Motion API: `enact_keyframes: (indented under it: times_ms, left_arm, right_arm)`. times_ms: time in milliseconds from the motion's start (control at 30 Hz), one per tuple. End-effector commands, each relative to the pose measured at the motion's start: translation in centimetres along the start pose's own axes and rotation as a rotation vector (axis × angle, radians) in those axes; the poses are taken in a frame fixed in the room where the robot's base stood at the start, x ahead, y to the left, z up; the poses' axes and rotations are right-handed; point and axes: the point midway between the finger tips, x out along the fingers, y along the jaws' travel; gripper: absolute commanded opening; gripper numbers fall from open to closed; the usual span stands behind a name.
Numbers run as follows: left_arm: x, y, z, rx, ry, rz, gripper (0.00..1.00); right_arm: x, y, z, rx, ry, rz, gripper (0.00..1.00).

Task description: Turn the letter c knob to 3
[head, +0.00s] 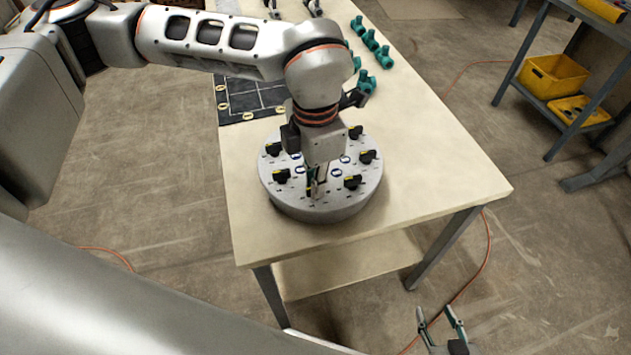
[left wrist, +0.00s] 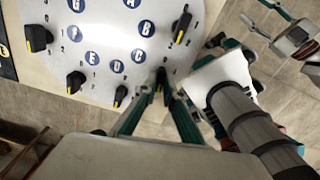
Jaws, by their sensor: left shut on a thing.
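A round grey disc (head: 325,212) stands on the table and bears several black knobs with yellow marks, each beside a blue letter badge. It also shows in the left wrist view (left wrist: 190,55). My left gripper (head: 315,190) points down over the disc's near edge. In the left wrist view its teal fingers are shut on a black knob (left wrist: 161,76) with a yellow mark. The fingers hide part of this knob, and I cannot read its letter surely. My right gripper (head: 441,322) is open and empty, off the table at the lower right.
Other knobs stand close by the held one, one to its left (left wrist: 121,95) and one above right (left wrist: 182,27). Behind the disc lie a dark gridded mat (head: 235,104) and several teal fittings (head: 371,42). The table's right side (head: 440,170) is clear.

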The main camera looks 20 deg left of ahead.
Motion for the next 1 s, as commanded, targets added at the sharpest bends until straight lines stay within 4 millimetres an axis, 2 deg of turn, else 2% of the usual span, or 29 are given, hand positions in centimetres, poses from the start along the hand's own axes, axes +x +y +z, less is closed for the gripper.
enact_keyframes:
  times_ms: [333, 867, 900, 933, 1000]
  left_arm:
    - [-0.17, 0.06, 0.12, 0.140, -0.004, 0.003, 0.00]
    - [-0.24, 0.06, 0.18, 0.165, -0.006, 0.003, 0.00]
    - [-0.24, 0.07, 0.18, 0.165, -0.006, 0.003, 0.13]
    - [-0.23, 0.06, 0.17, 0.165, -0.006, 0.003, 0.21]
    - [-0.20, 0.05, 0.15, 0.164, -0.005, 0.003, 0.25]
  right_arm:
    - [0.14, -0.08, 0.41, -0.001, -0.004, -0.001, 0.40]
    - [0.15, -0.02, 0.36, -0.002, -0.003, 0.000, 0.40]
    - [0.15, -0.01, 0.34, -0.002, -0.003, 0.000, 0.40]
    - [0.15, -0.01, 0.34, -0.002, -0.003, 0.000, 0.40]
    - [0.15, 0.01, 0.30, -0.002, -0.002, 0.001, 0.40]
